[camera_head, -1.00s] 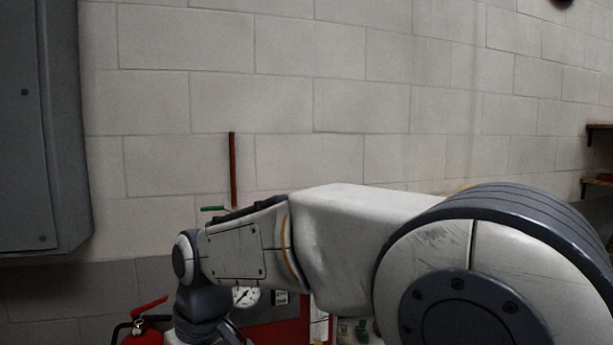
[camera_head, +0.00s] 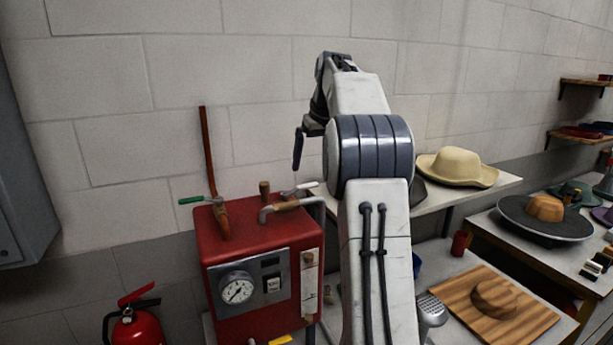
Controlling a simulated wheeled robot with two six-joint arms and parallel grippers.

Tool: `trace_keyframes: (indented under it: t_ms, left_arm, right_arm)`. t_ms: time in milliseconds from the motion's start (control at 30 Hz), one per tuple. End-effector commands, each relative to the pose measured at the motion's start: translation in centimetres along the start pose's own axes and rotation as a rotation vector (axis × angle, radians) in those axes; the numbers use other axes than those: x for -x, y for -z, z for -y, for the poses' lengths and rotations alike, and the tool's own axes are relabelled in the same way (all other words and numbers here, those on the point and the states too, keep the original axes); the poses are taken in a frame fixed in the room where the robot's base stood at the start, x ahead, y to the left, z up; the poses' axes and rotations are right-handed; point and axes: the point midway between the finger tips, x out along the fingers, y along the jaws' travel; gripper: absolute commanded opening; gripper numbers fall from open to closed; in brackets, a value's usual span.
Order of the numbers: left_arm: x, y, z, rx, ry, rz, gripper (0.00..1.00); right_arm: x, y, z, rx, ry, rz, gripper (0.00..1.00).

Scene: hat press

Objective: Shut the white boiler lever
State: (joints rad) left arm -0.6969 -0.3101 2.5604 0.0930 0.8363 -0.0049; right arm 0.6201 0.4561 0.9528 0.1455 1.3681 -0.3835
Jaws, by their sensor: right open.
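The red boiler (camera_head: 225,262) stands at the lower middle with a gauge on its front. Its white lever (camera_head: 306,186) sits on a valve on the pipe at the top right of the boiler and points to the right, roughly level. My right arm rises in front, right of the boiler, and bends toward the wall. My right gripper (camera_head: 298,148) is open and points down above the white lever, apart from it. One dark finger shows clearly; the other is mostly hidden. My left gripper is out of view.
A green lever (camera_head: 191,200) is on the tall copper pipe at the boiler's left. A fire extinguisher (camera_head: 137,325) stands at lower left.

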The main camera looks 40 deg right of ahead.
Motion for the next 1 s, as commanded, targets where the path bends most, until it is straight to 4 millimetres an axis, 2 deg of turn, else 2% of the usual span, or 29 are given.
trace_keyframes:
  t_ms: [33,200,333,500,733,767,800,967,1000]
  left_arm:
    - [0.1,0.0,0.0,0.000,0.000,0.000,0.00]
    - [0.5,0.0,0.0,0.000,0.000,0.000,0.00]
    - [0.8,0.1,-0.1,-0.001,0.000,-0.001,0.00]
    - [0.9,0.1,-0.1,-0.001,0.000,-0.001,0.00]
    - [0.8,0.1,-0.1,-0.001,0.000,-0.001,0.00]
    - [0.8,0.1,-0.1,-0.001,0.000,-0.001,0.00]
    - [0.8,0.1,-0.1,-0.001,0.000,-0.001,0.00]
    - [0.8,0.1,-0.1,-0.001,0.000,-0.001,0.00]
    - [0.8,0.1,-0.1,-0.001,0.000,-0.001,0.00]
  right_arm:
    - [-1.1,-0.1,0.1,0.001,0.002,0.005,1.00]
    - [-4.0,0.0,0.2,0.002,0.002,0.004,1.00]
    - [-5.6,0.1,0.3,0.003,0.002,0.002,1.00]
    - [-6.6,0.1,0.4,0.004,0.002,0.000,1.00]
    - [-6.7,0.1,0.4,0.004,0.002,0.000,1.00]
    - [-6.7,0.1,0.4,0.004,0.002,0.000,0.96]
    - [-6.7,0.1,0.4,0.004,0.001,0.000,0.81]
    - [-6.7,0.1,0.4,0.005,0.000,-0.001,0.20]
    - [-6.7,0.1,0.3,0.005,0.000,-0.001,0.04]
